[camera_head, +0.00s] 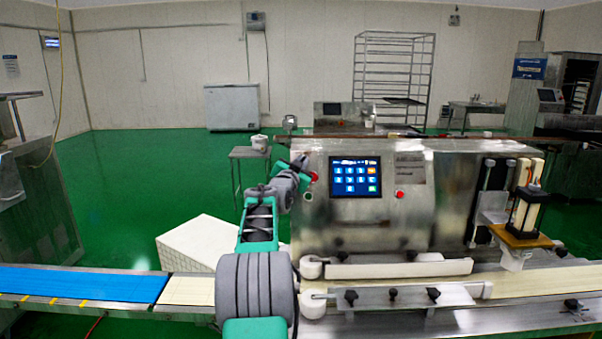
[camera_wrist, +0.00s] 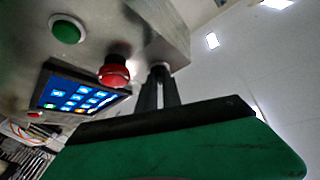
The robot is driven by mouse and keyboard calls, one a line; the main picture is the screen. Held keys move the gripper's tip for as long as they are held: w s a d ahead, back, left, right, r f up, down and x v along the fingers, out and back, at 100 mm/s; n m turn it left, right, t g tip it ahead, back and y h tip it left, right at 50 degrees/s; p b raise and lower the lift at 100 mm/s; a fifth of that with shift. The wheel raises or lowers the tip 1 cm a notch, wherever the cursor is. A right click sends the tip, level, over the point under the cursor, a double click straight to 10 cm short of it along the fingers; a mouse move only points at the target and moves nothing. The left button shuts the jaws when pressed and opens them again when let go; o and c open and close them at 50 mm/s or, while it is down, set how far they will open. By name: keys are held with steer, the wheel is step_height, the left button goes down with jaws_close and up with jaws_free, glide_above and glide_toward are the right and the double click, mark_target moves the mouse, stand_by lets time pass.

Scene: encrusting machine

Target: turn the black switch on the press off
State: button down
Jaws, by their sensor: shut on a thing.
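The press (camera_head: 300,222) is a steel machine with a lit touch screen (camera_head: 355,177). In the wrist view its steel panel (camera_wrist: 115,28) carries a green button (camera_wrist: 67,29), a red button (camera_wrist: 114,70) and the screen (camera_wrist: 77,94). My gripper (camera_wrist: 160,72) has its two black fingers close together against the panel, just right of the red button. It is shut on the black switch there. The fingers cover the switch, so its turn position cannot be told. In the head view my gripper (camera_head: 303,161) is at the press's upper left corner, and the switch is hidden.
A red button (camera_head: 314,177) and a green button (camera_head: 308,196) sit close below my gripper. A conveyor with a blue belt (camera_head: 85,282) runs along the front. A white crate (camera_head: 195,240) stands behind it, left of the press. Green floor lies open at the left.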

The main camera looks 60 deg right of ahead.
steer(key=n+t+b, duration=0.1)
steer(key=n, duration=0.1)
steer(key=n+t+b, duration=0.3)
steer(key=n, duration=0.1)
steer(key=shift+s+d+f+n+t+y, duration=0.1)
steer(key=shift+s+f+n+t+y, duration=0.2)
steer(key=shift+s, duration=0.1)
steer(key=n+t, duration=0.1)
steer(key=n, duration=0.1)
steer(key=n+t+y, duration=0.1)
steer(key=n+t+y+b, duration=0.1)
steer(key=n, duration=0.1)
steer(key=shift+s+d+r+n, duration=0.15)
steer(key=shift+s+r+n, duration=0.05)
steer(key=shift+r+n, duration=0.1)
steer(key=n, duration=0.1)
steer(key=n+t+y+p, duration=0.1)
steer(key=n, duration=0.1)
steer(key=n+t+y+p, duration=0.1)
steer(key=n, duration=0.1)
steer(key=shift+s+d+r, duration=0.15)
steer(key=shift+r, duration=0.15)
steer(key=n+t+y+p, duration=0.1)
steer(key=n+y+p, duration=0.1)
steer(key=n+p, duration=0.2)
steer(key=shift+y, duration=0.4)
steer(key=shift+f, duration=0.1)
